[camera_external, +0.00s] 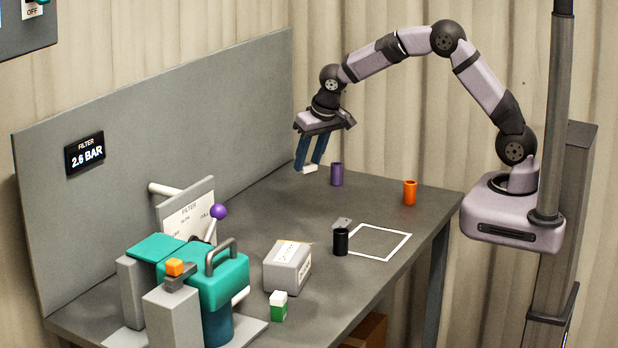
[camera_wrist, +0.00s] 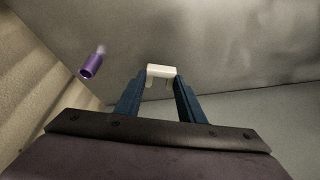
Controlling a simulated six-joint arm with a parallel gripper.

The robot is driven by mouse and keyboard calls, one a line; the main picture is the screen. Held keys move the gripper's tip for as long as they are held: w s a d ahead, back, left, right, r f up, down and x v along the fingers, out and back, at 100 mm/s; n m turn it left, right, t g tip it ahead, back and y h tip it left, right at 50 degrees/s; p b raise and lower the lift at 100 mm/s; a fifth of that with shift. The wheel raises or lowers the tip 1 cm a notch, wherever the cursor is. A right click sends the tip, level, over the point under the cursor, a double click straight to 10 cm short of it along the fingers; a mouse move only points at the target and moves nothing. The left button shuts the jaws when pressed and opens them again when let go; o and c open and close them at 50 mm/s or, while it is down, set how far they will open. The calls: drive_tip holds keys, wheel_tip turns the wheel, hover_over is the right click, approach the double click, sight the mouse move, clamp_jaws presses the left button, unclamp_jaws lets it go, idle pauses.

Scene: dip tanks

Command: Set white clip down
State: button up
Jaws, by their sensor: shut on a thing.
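The white clip (camera_external: 309,169) is held between the fingertips of my gripper (camera_external: 309,163). In the wrist view the clip (camera_wrist: 160,71) shows as a small white bracket with short legs, and the blue fingers of my gripper (camera_wrist: 160,88) are on either side of it. My gripper points down and holds the clip above the grey table (camera_external: 262,215), toward its far side. How high the clip is above the table is hard to tell.
A purple cylinder (camera_external: 336,174) stands close to the right of the clip. An orange cylinder (camera_external: 410,192), a black cylinder (camera_external: 341,241) and a white square outline (camera_external: 402,245) are farther right. A grey box (camera_external: 287,266) and teal filter machine (camera_external: 222,280) stand nearer. The table's middle is clear.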

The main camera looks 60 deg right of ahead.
drive_tip(key=shift+f, duration=0.1)
drive_tip(key=shift+s+f+p, duration=0.1)
drive_tip(key=shift+f+p, duration=1.25)
drive_tip(key=shift+f, duration=3.6)
drive_tip(key=shift+f, duration=0.2)
drive_tip(key=o, duration=1)
drive_tip(key=shift+r, duration=0.1)
drive_tip(key=shift+r, duration=0.1)
